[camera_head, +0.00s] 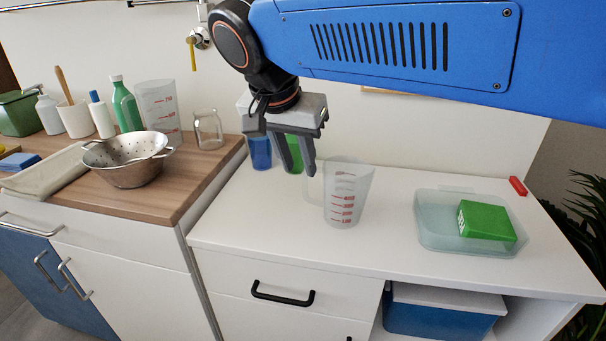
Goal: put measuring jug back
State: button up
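A clear measuring jug (348,197) with red markings stands upright on the white counter, with its handle on the left. My gripper (295,170) points down just above and left of this jug, near its handle. Its grey fingers look apart, with green showing between them, and it appears to hold nothing. Whether a finger touches the handle cannot be told. A second clear container with red markings (157,103) stands at the back of the wooden worktop on the left.
A blue cup (260,153) and a green cup (291,154) stand behind my gripper. A translucent tray (431,238) with a green box (486,221) lies to the right. A metal colander (128,170) and glass jar (208,131) stand left. The counter's front is clear.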

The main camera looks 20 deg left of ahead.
jog(key=shift+v, duration=2.75)
jog(key=shift+s, duration=0.15)
